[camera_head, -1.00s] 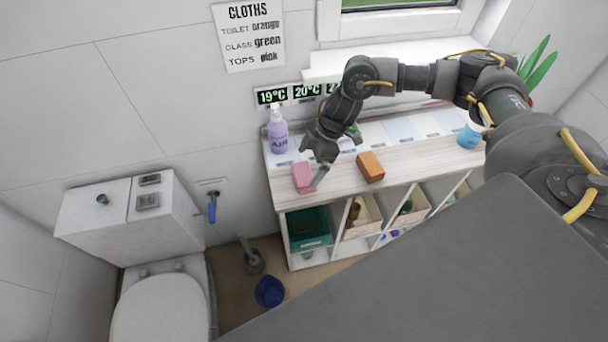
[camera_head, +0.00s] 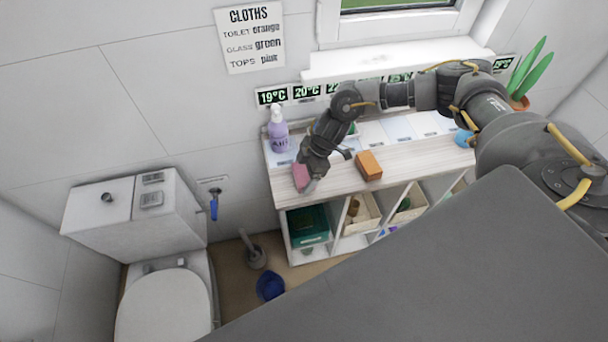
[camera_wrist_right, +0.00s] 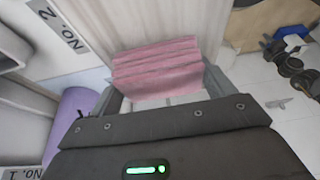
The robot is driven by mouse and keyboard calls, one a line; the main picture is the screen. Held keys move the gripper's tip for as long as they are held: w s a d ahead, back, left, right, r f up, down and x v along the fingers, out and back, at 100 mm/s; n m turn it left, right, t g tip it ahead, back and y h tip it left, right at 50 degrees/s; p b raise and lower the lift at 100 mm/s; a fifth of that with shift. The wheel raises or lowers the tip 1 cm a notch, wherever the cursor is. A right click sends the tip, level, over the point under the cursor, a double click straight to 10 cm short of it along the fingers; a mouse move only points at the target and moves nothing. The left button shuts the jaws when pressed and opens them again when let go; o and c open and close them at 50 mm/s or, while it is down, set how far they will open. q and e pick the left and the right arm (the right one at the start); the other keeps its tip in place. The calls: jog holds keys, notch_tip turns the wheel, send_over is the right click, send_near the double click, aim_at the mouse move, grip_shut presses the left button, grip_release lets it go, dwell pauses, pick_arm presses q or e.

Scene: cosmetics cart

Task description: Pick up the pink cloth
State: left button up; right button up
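The pink cloth (camera_head: 301,177) is a folded block near the left end of the cart's wooden top, partly hidden by my right gripper in the head view. My right gripper (camera_head: 311,178) is down at the cloth. In the right wrist view, the pink cloth (camera_wrist_right: 157,65) lies across the space between the two fingers of my right gripper (camera_wrist_right: 165,85). The fingers are spread, one on each side of it, and do not look closed on it. Whether either finger touches it cannot be told. My left gripper is not in view.
An orange cloth (camera_head: 369,165) lies to the right on the cart top (camera_head: 410,164). A purple bottle (camera_head: 278,136) stands behind the pink cloth. A green thing is mostly hidden behind my arm. A blue container (camera_head: 463,138) and a plant (camera_head: 527,75) are farther right. The toilet (camera_head: 160,300) stands left.

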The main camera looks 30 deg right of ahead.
jog(key=c, duration=0.3)
jog(key=shift+w+r+b, duration=0.1)
jog(key=shift+r+b, duration=0.45)
jog(key=shift+r, duration=0.05)
jog(key=s+r, duration=0.1)
jog(key=r, duration=0.1)
jog(key=s+r+b, duration=0.1)
jog(key=r, duration=0.1)
jog(key=s+a+r, duration=0.1)
jog(key=s+r, duration=0.1)
jog(key=shift+r+b, duration=0.25)
jog(key=shift+b, duration=0.1)
jog(key=s+a+r, duration=0.1)
jog(key=s, duration=0.2)
jog(key=s+r, duration=0.2)
jog(key=s, duration=0.1)
jog(key=s+a+r+b, duration=0.1)
jog(key=s+r, duration=0.1)
jog(key=s, duration=0.1)
jog(key=shift+s+a+r, duration=0.15)
jog(key=shift+s+a, duration=0.15)
jog(key=shift+s, duration=0.05)
